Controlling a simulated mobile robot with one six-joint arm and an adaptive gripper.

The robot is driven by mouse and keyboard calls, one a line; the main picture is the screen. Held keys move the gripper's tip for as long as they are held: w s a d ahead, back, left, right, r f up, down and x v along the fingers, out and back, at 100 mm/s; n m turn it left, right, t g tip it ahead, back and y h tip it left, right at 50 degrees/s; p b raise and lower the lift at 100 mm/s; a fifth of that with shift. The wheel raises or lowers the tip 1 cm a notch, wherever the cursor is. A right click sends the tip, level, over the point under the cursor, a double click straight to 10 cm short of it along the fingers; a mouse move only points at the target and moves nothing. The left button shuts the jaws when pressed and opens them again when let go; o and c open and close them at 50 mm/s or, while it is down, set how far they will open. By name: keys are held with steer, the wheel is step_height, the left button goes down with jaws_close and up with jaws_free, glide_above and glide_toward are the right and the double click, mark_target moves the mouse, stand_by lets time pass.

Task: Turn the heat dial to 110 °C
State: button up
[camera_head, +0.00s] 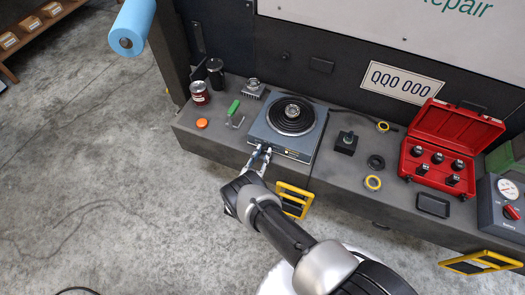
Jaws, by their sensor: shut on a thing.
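A blue-grey hot plate (307,146) stands on the dark bench. Its round black ringed top (275,123) carries a metal part (292,110). The hot plate's front panel faces me, with small markings too tiny to read. My gripper (264,151) is at the left part of that front panel, its metal fingers shut on the heat dial. The dial itself is hidden between the fingers, so its setting cannot be read.
A green-handled tool (234,108), an orange cap (202,123) and a red can (199,93) lie left of the hot plate. Yellow handles (293,201) project from the bench front.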

stand_by(0.3)
steer(key=o, duration=1.1)
steer(key=shift+c, duration=0.2)
